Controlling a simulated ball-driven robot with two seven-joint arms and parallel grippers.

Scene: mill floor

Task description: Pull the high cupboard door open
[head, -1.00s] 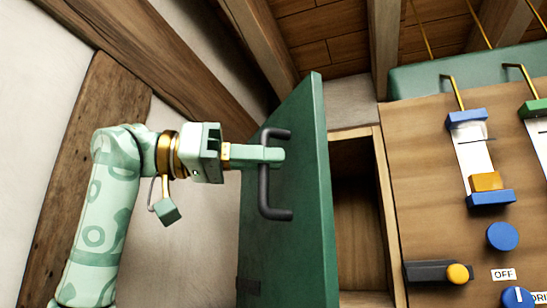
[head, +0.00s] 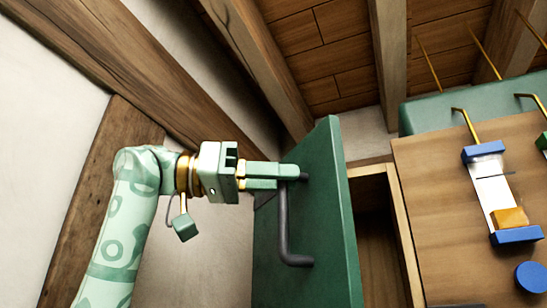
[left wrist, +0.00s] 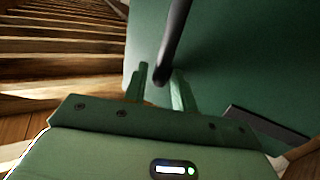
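The green cupboard door (head: 330,200) stands swung out from its wooden frame, and the dark inside of the cupboard (head: 376,245) shows to its right. The door fills much of the left wrist view (left wrist: 240,60). Its dark bar handle (head: 284,235) is on the door's left-facing side. My left gripper (head: 300,177) is at the handle's upper end. In the left wrist view, its fingers (left wrist: 162,78) stand apart on either side of the handle bar (left wrist: 176,35), with a small gap visible. The fingers hide part of the handle in the head view. My right gripper is not in view.
A wooden panel (head: 440,190) with a blue-ended slider (head: 490,190) and a blue knob (head: 531,277) is to the right. A green casing (head: 430,115) lies above it. A timber post (head: 105,185) and sloping beam (head: 130,75) border my left arm.

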